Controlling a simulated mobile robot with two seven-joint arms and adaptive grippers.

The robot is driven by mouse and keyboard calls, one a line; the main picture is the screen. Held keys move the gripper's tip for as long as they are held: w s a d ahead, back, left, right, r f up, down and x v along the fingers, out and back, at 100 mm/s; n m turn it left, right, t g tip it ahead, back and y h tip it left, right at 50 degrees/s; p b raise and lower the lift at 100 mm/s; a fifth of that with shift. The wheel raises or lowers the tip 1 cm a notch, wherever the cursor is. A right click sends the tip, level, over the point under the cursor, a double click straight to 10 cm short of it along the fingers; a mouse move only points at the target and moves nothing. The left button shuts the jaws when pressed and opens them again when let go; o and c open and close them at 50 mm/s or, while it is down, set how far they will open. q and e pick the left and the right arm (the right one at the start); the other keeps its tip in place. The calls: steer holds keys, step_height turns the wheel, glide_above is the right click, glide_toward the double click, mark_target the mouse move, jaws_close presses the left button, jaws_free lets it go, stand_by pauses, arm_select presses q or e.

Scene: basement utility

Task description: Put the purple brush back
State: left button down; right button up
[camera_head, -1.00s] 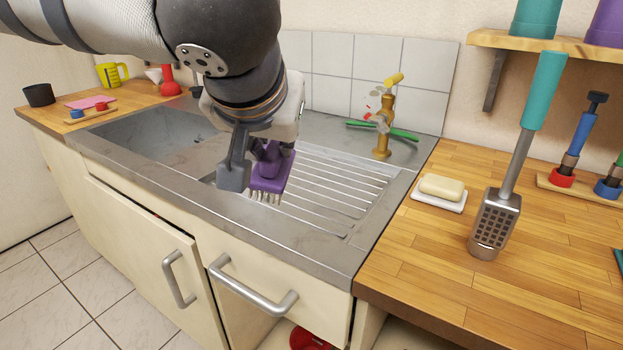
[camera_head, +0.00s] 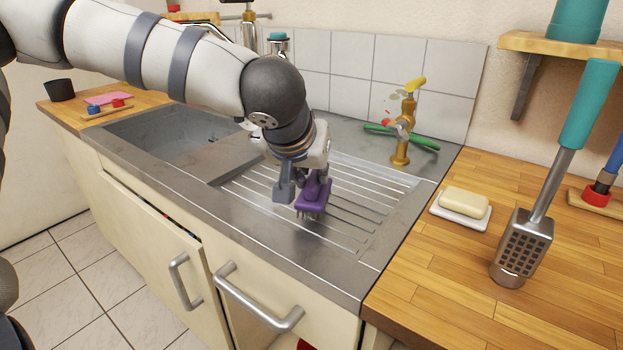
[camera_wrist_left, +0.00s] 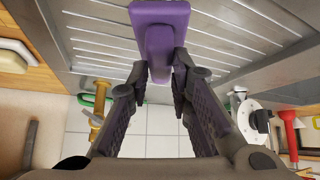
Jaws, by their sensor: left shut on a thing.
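The purple brush (camera_head: 313,197) has a purple block and handle with pale bristles underneath. My left gripper (camera_head: 301,182) is shut on its handle and holds it bristles down over the ribbed drainboard (camera_head: 345,215) of the steel sink. Whether the bristles touch the drainboard I cannot tell. In the left wrist view the brush (camera_wrist_left: 160,32) sits between the two fingertips (camera_wrist_left: 162,75), with the drainboard beyond it. My right gripper is not in view.
A brass tap (camera_head: 402,135) with a green brush-like item (camera_head: 425,143) stands behind the drainboard. On the right wooden worktop are a soap bar (camera_head: 465,203) on a white dish and a tall teal-handled grater-like tool (camera_head: 525,240). The sink basin (camera_head: 180,138) lies left.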

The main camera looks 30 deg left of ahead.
arm_select(q)
steer(key=shift+f, duration=0.7)
steer(key=shift+f, duration=0.1)
steer(key=c, duration=1.5)
jaws_free()
steer(key=shift+o, duration=0.2)
steer(key=shift+s+d+r, duration=0.1)
steer(key=shift+s+r, duration=0.1)
steer(key=shift+r, duration=0.25)
steer(key=v, duration=1.1)
steer(key=shift+s, duration=0.15)
